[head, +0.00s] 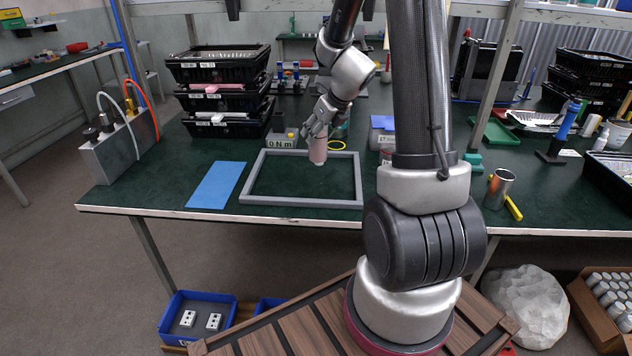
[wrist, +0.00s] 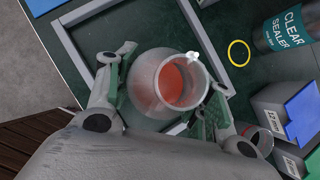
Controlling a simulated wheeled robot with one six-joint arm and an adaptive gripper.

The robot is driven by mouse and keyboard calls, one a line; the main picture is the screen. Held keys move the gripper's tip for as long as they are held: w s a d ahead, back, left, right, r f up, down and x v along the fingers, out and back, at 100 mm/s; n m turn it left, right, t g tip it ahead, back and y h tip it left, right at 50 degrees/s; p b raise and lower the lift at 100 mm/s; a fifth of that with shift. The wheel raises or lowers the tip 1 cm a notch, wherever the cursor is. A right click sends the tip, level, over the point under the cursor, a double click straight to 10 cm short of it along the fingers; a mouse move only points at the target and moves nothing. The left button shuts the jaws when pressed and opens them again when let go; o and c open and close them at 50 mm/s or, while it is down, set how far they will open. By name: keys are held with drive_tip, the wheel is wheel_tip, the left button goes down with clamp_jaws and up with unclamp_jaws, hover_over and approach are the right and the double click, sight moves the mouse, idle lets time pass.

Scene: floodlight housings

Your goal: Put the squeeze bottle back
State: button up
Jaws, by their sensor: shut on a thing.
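The squeeze bottle (head: 318,152) is a pale pink, translucent bottle. My gripper (head: 317,136) is shut on it, with a finger on each side, and holds it roughly upright. In the head view the bottle overlaps the back rail of the grey rectangular frame (head: 300,201) on the bench. I cannot tell if its base touches the bench. In the wrist view the bottle (wrist: 150,80) sits between the fingers, its round opening toward the camera and red inside.
A blue mat (head: 216,185) lies left of the frame. In the wrist view a clear sealer bottle (wrist: 287,28) stands to the right. Stacked black trays (head: 218,128) are back left. The frame's inside looks clear.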

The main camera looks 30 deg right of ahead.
sight(318, 159)
wheel_tip(318, 159, down, 10)
drive_tip(key=shift+r, duration=0.25)
idle(0.3)
drive_tip(key=shift+f, duration=0.2)
drive_tip(key=o, duration=1.5)
drive_tip(key=shift+c, duration=0.2)
